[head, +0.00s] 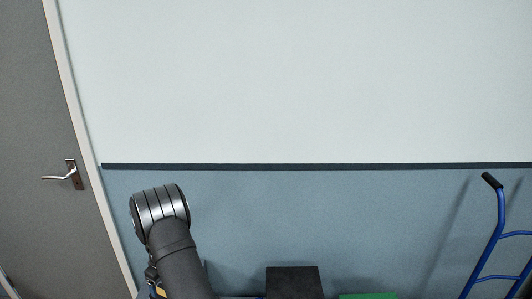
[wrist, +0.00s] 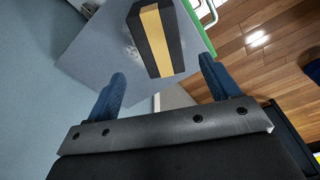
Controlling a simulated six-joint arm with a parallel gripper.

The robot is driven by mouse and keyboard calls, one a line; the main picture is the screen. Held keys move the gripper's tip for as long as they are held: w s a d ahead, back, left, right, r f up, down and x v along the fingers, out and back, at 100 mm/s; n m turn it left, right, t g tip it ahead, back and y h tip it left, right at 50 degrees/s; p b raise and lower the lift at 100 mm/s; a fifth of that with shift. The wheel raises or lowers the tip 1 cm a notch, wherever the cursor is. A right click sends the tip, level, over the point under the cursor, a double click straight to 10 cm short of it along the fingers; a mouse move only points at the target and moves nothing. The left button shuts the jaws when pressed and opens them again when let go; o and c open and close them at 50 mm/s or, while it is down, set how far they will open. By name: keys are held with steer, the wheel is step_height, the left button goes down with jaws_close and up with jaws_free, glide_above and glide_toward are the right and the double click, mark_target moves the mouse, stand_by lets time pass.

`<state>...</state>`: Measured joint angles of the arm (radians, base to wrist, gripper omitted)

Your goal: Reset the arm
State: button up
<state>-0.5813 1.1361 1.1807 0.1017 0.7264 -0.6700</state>
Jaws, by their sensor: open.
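My gripper (wrist: 161,90) shows in the wrist view with its two blue fingers wide apart and nothing between them. In the head view my arm rises at the lower left in front of the wall, and the gripper itself is not visible there. A black block with a yellow stripe (wrist: 155,38) stands beyond the fingertips in the wrist view, on a grey surface (wrist: 92,48). The fingers are apart from the block.
A grey door (head: 30,120) with a lever handle (head: 62,176) is at the left. A blue hand truck (head: 497,235) stands at the right by the wall. A dark box top (head: 294,282) and a green edge (head: 367,296) show at the bottom. Wooden floor (wrist: 257,38) shows in the wrist view.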

steer(key=shift+s+d+r, duration=0.1)
steer(key=shift+r, duration=0.3)
steer(key=f, duration=0.4)
steer(key=a+f, duration=0.1)
steer(key=f, duration=0.7)
steer(key=shift+w+a+f, duration=0.15)
steer(key=shift+w+a, duration=0.05)
steer(key=shift+w, duration=0.1)
steer(key=r, duration=0.5)
steer(key=shift+w+d+r, duration=0.1)
steer(key=shift+d+r, duration=0.05)
steer(key=shift+d, duration=0.1)
steer(key=d+r, duration=0.7)
steer(key=d, duration=0.5)
steer(key=w+d+m, duration=0.2)
steer(key=d+m, duration=0.4)
steer(key=d, duration=1.5)
steer(key=s+d+m, duration=0.3)
steer(key=d, duration=0.7)
steer(key=s+d+m+h, duration=0.1)
steer(key=s+d+m, duration=0.3)
steer(key=d, duration=0.7)
steer(key=shift+s+d+f+t, duration=0.15)
steer(key=shift+d+f+t, duration=0.15)
steer(key=shift+f+t, duration=0.1)
steer(key=shift+a, duration=0.15)
